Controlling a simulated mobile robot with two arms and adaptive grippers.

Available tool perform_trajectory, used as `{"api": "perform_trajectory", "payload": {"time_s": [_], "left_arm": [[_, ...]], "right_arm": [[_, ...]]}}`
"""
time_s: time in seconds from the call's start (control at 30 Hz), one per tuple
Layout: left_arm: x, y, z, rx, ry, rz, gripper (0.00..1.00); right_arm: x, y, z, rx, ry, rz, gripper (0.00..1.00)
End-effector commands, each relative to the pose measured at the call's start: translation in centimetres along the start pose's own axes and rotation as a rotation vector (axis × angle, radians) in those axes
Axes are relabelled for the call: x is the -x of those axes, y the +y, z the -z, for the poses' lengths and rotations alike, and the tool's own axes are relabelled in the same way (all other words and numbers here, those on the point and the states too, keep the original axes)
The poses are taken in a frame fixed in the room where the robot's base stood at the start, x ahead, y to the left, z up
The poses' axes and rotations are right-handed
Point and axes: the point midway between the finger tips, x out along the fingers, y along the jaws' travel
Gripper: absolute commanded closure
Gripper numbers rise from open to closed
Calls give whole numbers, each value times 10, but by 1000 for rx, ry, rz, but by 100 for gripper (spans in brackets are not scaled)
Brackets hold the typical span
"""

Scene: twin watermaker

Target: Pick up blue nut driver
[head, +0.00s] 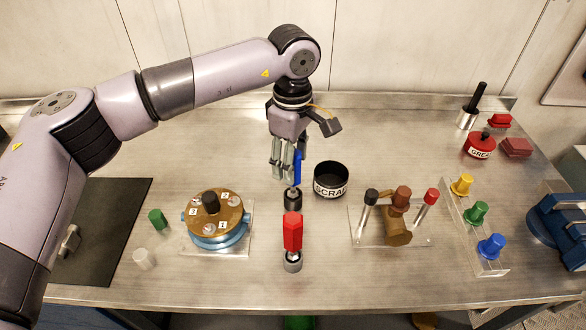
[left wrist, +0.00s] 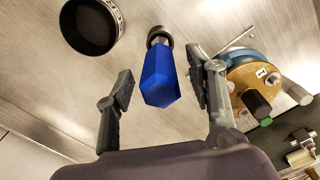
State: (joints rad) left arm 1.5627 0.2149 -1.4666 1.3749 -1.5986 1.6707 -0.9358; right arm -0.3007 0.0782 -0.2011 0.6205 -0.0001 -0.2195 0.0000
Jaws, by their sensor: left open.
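The blue nut driver (head: 298,168) stands upright in a small dark round holder (head: 293,199) near the middle of the table. In the left wrist view its blue faceted handle (left wrist: 158,77) points toward the camera. My left gripper (head: 287,172) is above and around it, pointing down. In the left wrist view the open fingers (left wrist: 162,88) are on either side of the handle, with a gap on both sides. Part of the handle is hidden behind the fingers in the head view. My right gripper is not in view.
A red-handled driver (head: 293,232) stands just in front. A black SCRAP bowl (head: 331,181) is close on the right. A brass-topped round unit (head: 216,217) is on the left, and a stand with a brown valve body (head: 397,222) is on the right.

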Motion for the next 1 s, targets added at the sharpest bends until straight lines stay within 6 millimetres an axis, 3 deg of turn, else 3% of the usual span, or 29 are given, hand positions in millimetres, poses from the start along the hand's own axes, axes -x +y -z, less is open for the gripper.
{"api": "perform_trajectory", "payload": {"time_s": [0.27,1.0], "left_arm": [[-5,0,0,0,-1,-1,50],[-4,0,0,-1,-1,-1,98]], "right_arm": [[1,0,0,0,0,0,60],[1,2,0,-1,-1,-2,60]]}}
